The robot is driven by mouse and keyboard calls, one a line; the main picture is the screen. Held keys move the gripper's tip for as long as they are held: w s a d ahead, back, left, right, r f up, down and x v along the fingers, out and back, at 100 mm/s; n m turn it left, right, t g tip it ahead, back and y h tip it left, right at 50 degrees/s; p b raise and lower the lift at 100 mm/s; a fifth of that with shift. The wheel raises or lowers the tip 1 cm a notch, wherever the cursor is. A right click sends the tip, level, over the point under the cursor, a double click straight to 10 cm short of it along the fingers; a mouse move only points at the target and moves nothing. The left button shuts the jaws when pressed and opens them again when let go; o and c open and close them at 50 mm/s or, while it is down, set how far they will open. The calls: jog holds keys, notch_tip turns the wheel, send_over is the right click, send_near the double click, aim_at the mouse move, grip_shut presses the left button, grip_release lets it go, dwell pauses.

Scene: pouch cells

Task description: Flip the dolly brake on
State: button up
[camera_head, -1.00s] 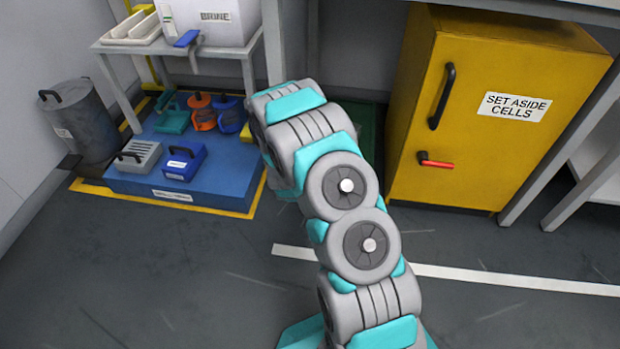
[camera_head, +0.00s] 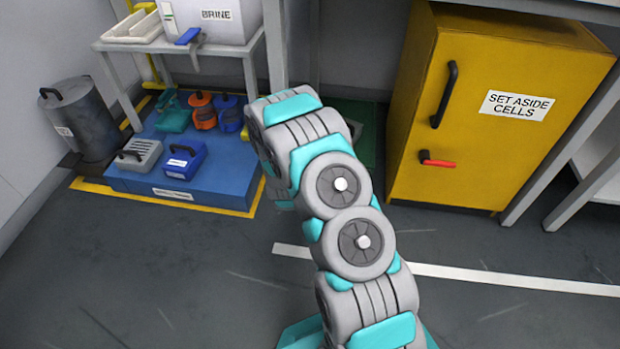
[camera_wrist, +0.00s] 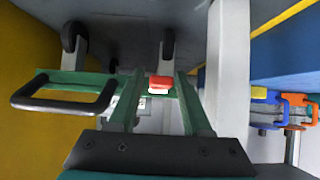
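In the wrist view the green dolly (camera_wrist: 75,79) shows with dark wheels beyond it. A red tab (camera_wrist: 160,82), which looks like its brake, shows in the middle with a pale patch under it. My gripper (camera_wrist: 158,75) is open, its two green fingers reaching forward on either side of the red tab in the picture. I cannot tell whether they touch it. In the head view only a little dark green of the dolly (camera_head: 367,128) shows behind my arm, left of the yellow cabinet. My gripper is hidden there by the arm.
The yellow cabinet (camera_head: 480,140) stands at the right. A blue platform (camera_head: 215,187) with several tools and boxes is at the left, under a bench with a brine container (camera_head: 225,25). A pale post (camera_wrist: 229,70) stands close right of the fingers. The front floor is clear.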

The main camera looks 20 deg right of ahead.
jog(key=shift+o, duration=0.6)
jog(key=v, duration=0.8)
jog(key=shift+p, duration=0.45)
jog(key=shift+w, duration=0.1)
